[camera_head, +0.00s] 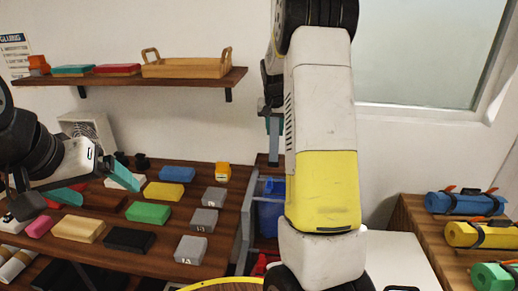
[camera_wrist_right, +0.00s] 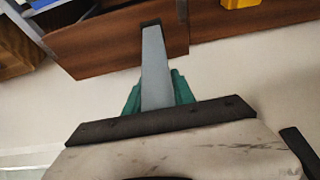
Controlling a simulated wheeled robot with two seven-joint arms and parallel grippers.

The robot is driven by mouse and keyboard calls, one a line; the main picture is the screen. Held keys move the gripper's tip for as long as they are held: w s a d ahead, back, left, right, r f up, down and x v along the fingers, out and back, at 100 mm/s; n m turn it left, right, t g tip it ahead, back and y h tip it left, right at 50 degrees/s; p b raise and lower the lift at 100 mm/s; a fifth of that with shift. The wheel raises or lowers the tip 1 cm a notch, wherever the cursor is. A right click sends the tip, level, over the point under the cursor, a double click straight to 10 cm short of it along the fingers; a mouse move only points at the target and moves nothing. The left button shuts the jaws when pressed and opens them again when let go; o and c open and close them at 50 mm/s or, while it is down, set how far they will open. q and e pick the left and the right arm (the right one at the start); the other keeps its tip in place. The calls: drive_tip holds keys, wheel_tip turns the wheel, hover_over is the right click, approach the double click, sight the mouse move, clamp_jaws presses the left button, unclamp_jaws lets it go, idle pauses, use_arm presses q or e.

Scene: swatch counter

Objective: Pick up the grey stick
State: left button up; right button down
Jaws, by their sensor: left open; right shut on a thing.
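The grey stick (camera_wrist_right: 154,62) is a long, narrow, pale bar between the teal fingers of my right gripper (camera_wrist_right: 157,95) in the right wrist view. My right gripper is shut on it near one end, and the rest reaches out past the fingertips. In the head view my right gripper (camera_head: 271,117) is partly behind my own arm, with the stick (camera_head: 274,148) pointing down from it in front of the wall. My left gripper (camera_head: 95,187) is open over the left part of the counter, its teal fingers apart, with nothing seen held between them.
The dark wood counter (camera_head: 170,222) carries several coloured blocks, including a green one (camera_head: 148,212) and grey ones (camera_head: 191,249). A wall shelf (camera_head: 130,80) holds a wooden tray (camera_head: 188,67). A blue container (camera_head: 270,205) stands below the stick. Rolled mats (camera_head: 465,203) lie at the right.

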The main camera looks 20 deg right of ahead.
sight(276, 120)
drive_tip(key=shift+r, duration=0.55)
drive_tip(key=v, duration=0.2)
drive_tip(key=shift+d+r, duration=0.1)
drive_tip(key=shift+r, duration=0.35)
drive_tip(key=s+r, duration=0.1)
drive_tip(key=s, duration=1.4)
drive_tip(key=shift+a, duration=0.45)
drive_tip(key=shift+s+r, duration=0.1)
drive_tip(key=shift+s, duration=0.05)
drive_tip(key=c, duration=1.6)
unclamp_jaws()
clamp_jaws()
